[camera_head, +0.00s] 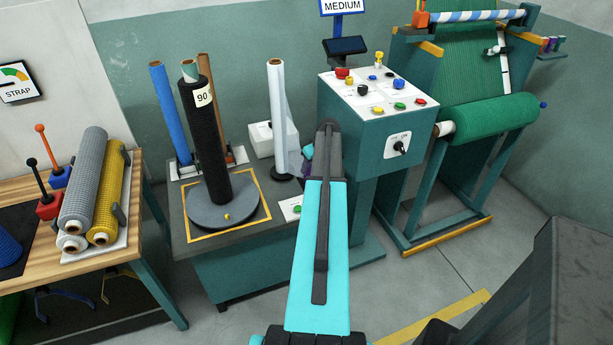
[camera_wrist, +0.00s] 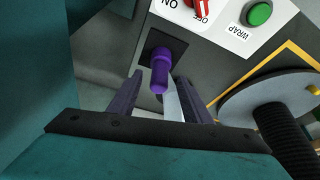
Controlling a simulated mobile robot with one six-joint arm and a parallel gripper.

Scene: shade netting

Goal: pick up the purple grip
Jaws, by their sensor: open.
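The purple grip (camera_wrist: 160,70) is a short rounded handle on a dark square plate in the wrist view. It points toward the camera. My gripper (camera_wrist: 158,80) is open, with one dark purple finger on each side of the grip. A gap shows between the grip and each finger, and I cannot tell whether the fingertips reach past its end. In the head view my cyan arm covers the area right of the bench's green button, and the grip cannot be made out there.
Beside the grip are a red switch (camera_wrist: 200,8) marked ON and OFF and a green WRAP button (camera_wrist: 259,13). A grey turntable (camera_head: 229,209) bears a tall black roll (camera_head: 205,140) to the left. A teal control cabinet (camera_head: 363,165) stands close behind my arm.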

